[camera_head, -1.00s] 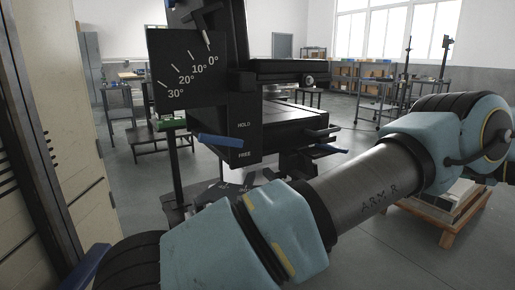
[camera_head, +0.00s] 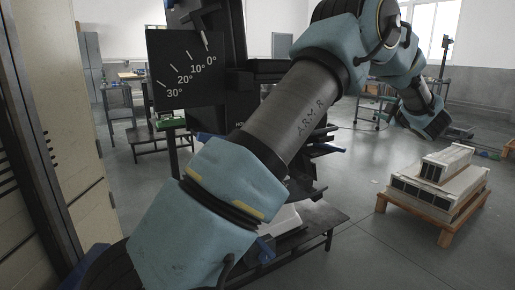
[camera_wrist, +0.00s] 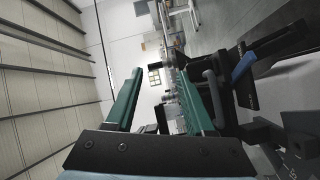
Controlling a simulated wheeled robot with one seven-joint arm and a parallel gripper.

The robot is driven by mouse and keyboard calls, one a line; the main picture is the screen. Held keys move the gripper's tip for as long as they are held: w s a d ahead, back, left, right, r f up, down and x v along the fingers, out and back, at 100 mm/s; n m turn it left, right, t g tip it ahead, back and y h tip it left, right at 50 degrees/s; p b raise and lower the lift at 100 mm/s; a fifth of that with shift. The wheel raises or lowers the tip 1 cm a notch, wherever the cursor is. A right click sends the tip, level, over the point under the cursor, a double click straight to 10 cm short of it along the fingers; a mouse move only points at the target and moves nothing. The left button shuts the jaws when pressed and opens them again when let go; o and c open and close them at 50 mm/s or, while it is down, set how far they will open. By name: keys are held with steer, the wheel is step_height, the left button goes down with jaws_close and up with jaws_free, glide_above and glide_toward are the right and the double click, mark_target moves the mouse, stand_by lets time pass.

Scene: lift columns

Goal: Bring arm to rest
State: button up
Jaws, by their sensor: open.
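My arm (camera_head: 298,115) rises from the lower left of the head view across the middle, marked "ARM R", and bends down at the upper right. Its far end is a dark piece by the right side of the picture; its fingers cannot be made out there. In the wrist view my gripper (camera_wrist: 160,72) shows two green fingers spread wide apart with nothing between them. The black lift column (camera_head: 229,60) with its angle plate (camera_head: 186,69), marked 0° to 30°, stands behind my arm, which hides part of it.
A wooden pallet (camera_head: 444,237) with pale boxes (camera_head: 436,190) stands on the floor at right. A low dark bench (camera_head: 312,225) is partly behind my arm. Beige panels (camera_head: 62,120) line the left side. Grey floor is free at lower right.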

steer(key=w+a+f+m+g+h, duration=0.1)
steer(key=w+a+m+g+h, duration=0.15)
steer(key=a+m, duration=0.6)
steer(key=s+a+f+m+g, duration=0.25)
steer(key=s+a+f, duration=0.3)
steer(key=a, duration=0.45)
steer(key=s+a+f+m+g, duration=0.1)
steer(key=s+a+f+g, duration=0.4)
steer(key=a, duration=0.4)
steer(key=s+a+f+m+g, duration=0.2)
steer(key=s+a+f, duration=0.3)
steer(key=a, duration=0.5)
steer(key=s+a+f+m+g+y, duration=0.1)
steer(key=s+a+g, duration=0.1)
steer(key=s+a, duration=0.45)
steer(key=s+a+f+g+y, duration=0.15)
steer(key=s+a, duration=0.25)
steer(key=s, duration=0.6)
step_height(320, 180, up, 14)
steer(key=p, duration=1.3)
steer(key=shift+w+d, duration=0.35)
steer(key=shift+w, duration=0.05)
